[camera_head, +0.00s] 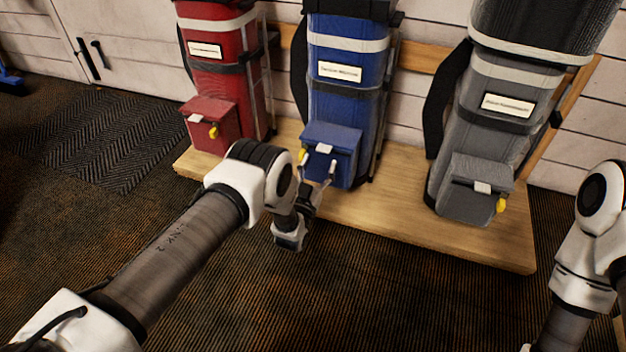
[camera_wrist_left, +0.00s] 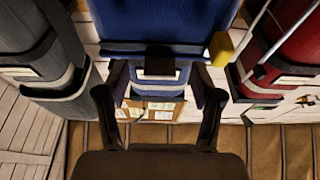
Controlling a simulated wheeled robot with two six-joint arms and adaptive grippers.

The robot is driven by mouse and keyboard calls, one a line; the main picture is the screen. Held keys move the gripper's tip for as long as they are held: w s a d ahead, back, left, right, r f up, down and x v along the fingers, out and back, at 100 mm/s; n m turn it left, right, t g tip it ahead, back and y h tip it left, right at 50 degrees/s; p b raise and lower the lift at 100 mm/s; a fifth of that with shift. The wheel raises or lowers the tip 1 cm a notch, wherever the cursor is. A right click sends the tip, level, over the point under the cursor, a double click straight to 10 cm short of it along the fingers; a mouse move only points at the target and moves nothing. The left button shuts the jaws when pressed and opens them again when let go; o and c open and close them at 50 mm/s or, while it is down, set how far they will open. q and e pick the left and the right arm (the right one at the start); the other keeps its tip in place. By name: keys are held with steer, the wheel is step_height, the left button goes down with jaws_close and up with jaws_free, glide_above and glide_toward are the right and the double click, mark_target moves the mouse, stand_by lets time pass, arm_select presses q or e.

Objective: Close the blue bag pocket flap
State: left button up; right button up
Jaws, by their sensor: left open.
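The blue bag (camera_head: 347,95) stands upright on the wooden platform, in the middle of three bags. Its pocket flap (camera_head: 338,136) projects forward over the pocket, with a white tab (camera_head: 323,148) at its front edge. I cannot tell how far the flap is from closed. My left gripper (camera_head: 319,172) is open in front of the pocket, just below the flap edge, and holds nothing. In the left wrist view, the blue pocket (camera_wrist_left: 170,15) lies beyond and between the open fingers (camera_wrist_left: 158,95); contact is unclear. My right gripper is out of view; only part of that arm shows.
A red bag (camera_head: 214,75) stands to the left and a grey bag (camera_head: 505,125) to the right, both with pockets. A yellow tag (camera_head: 303,156) hangs beside the blue pocket. The wooden platform (camera_head: 425,230) has bare room in front; dark carpet lies before it.

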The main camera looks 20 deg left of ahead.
arm_select(q)
steer(key=v, duration=1)
steer(key=shift+f, duration=0.1)
